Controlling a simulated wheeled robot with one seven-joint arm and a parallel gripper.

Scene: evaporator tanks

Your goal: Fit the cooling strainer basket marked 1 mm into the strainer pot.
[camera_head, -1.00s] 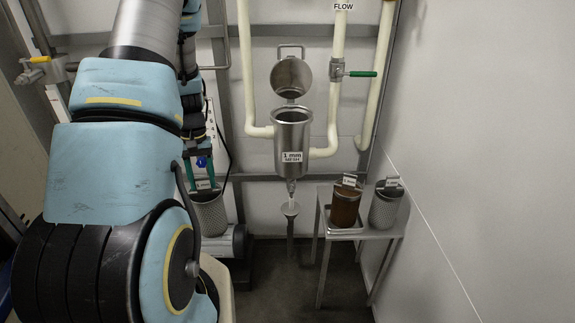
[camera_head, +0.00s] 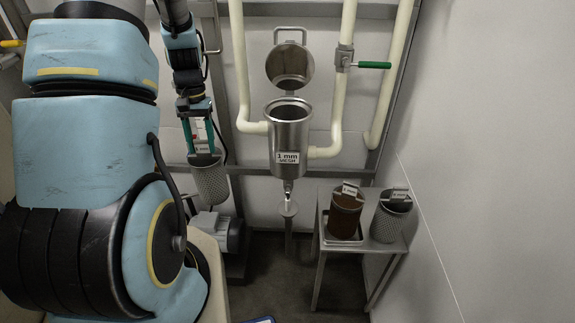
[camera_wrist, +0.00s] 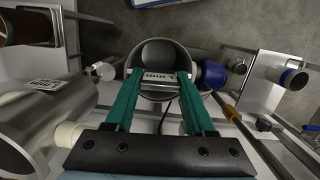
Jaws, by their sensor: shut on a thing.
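My gripper (camera_head: 203,150) is shut on the handle tag of a grey mesh strainer basket (camera_head: 211,182), which hangs upright in the air left of the pot. In the wrist view the green fingers of my gripper (camera_wrist: 159,80) hold the tag bar over the open basket (camera_wrist: 163,53); its marking is too small to read. The steel strainer pot (camera_head: 289,140), labelled 1 mm MESH, stands with its mouth open and its lid (camera_head: 289,65) swung up behind it. The pot also shows at the left of the wrist view (camera_wrist: 60,108).
A small steel table (camera_head: 335,248) at the right holds a brown basket (camera_head: 345,215) in a tray and another grey basket (camera_head: 390,220). Cream pipes (camera_head: 243,75) flank the pot; a green-handled valve (camera_head: 345,62) is on the right pipe. A motor (camera_head: 218,230) sits low behind the held basket.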

